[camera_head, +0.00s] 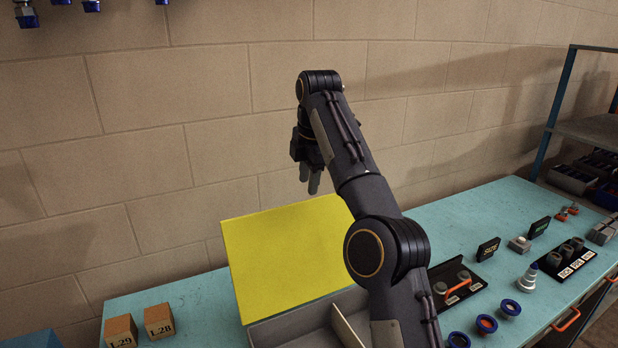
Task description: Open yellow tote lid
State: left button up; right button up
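The yellow tote lid (285,255) stands raised and tilted back toward the wall, its broad yellow face toward me. Below it, the grey tote (292,326) shows its open inside and a pale divider (348,326). My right arm crosses in front and hides the tote's right part and the lid's right edge. My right gripper (310,182) points down near the lid's upper edge. Its two grey fingers are close together with nothing visible between them; whether they touch each other or the lid is unclear. My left gripper is out of view.
Two wooden blocks marked L29 (121,331) and L28 (159,321) sit left of the tote on the teal table (190,296). Hose fittings, black holders and blue rings (510,308) fill the right side. A shelf (590,130) stands at far right.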

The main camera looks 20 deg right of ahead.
jog(key=shift+w, duration=0.1)
jog(key=c, duration=0.3)
jog(key=shift+w+a+m, duration=0.15)
jog(key=shift+a+m, duration=0.05)
jog(key=shift+m, duration=0.5)
jog(key=shift+c, duration=1.4)
jog(key=shift+w+a+m+t+b, duration=0.1)
jog(key=shift+a+m+t+b, duration=0.1)
jog(key=shift+m, duration=0.3)
jog(key=shift+w+a+m+t+b, duration=0.1)
jog(key=shift+m+t, duration=0.1)
jog(key=shift+m, duration=0.3)
grip_shut()
jog(key=m+t, duration=0.1)
jog(key=m, duration=0.3)
jog(key=w+a+m+t, duration=0.1)
jog(key=m, duration=0.4)
jog(key=w+a+m+t+b, duration=0.1)
jog(key=m, duration=0.4)
jog(key=shift+w+a+f, duration=0.1)
jog(key=shift+a+f, duration=0.05)
jog(key=shift+f, duration=0.15)
notch_tip(320, 180, down, 8)
jog(key=w+p, duration=0.1)
jog(key=shift+w+p, duration=0.2)
jog(key=shift+p, duration=0.1)
